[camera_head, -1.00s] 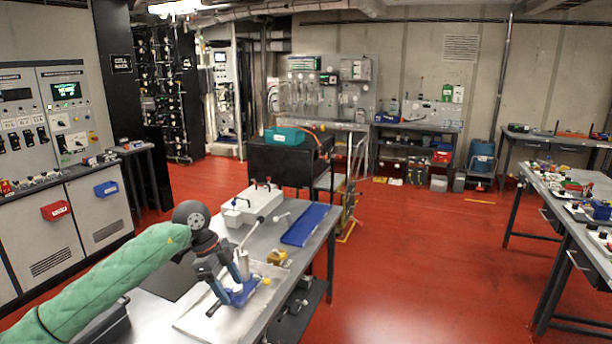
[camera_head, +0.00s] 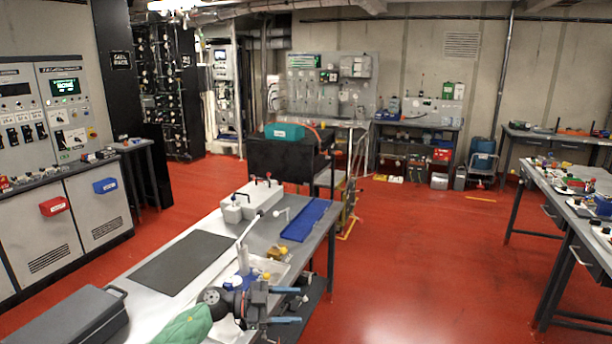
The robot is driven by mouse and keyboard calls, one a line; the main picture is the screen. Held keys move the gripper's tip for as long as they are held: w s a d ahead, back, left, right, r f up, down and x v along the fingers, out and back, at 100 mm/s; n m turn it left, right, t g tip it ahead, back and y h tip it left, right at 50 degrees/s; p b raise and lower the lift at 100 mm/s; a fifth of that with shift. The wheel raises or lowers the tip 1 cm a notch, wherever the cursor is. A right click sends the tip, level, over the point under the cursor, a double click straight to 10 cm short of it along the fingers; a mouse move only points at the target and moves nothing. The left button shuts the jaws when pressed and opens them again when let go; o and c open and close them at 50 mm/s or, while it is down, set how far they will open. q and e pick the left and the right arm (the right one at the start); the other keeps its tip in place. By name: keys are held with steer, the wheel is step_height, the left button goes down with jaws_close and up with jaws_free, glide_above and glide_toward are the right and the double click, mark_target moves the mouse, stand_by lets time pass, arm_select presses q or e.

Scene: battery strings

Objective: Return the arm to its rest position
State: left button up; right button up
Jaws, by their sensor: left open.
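My left arm, in a green sleeve (camera_head: 187,327), comes in at the bottom of the head view. My left gripper (camera_head: 297,305) is at the near right edge of the workbench (camera_head: 160,292). Its two blue-tipped fingers point right and stand apart, with nothing between them. The gripper and wrist hide part of the white tray (camera_head: 222,284) on the bench. My right arm and gripper are not in view.
On the bench are a dark mat (camera_head: 183,262), a grey case (camera_head: 72,318), a white block with knobs (camera_head: 254,200), a blue tray (camera_head: 306,219) and a yellow piece (camera_head: 276,251). Red floor (camera_head: 415,260) is clear to the right, up to another table (camera_head: 575,200).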

arm_select(q)
steer(key=s+a+f+n+t+y+b, duration=0.1)
steer(key=a+f+n+t+y, duration=0.4)
steer(key=f, duration=0.7)
steer(key=s+a+f+n+t+y+b, duration=0.1)
steer(key=a+f+n+t+y+b, duration=0.2)
steer(key=f+n, duration=0.7)
steer(key=s+a+f+n+t+y, duration=0.2)
steer(key=a+f+n+t+y, duration=0.25)
steer(key=f, duration=1.05)
steer(key=s+a+f+g+y+b, duration=0.25)
steer(key=s+f+g+y, duration=0.45)
steer(key=s+f, duration=1.9)
steer(key=s+d+f+g+h, duration=0.1)
steer(key=s+f+g+h, duration=0.2)
steer(key=s, duration=1.1)
step_height(320, 180, down, 3)
steer(key=shift+r+g, duration=0.1)
steer(key=shift+g, duration=1.15)
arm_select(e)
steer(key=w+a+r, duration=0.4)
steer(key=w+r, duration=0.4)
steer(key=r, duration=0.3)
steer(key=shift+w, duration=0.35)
arm_select(q)
steer(key=shift+w, duration=0.1)
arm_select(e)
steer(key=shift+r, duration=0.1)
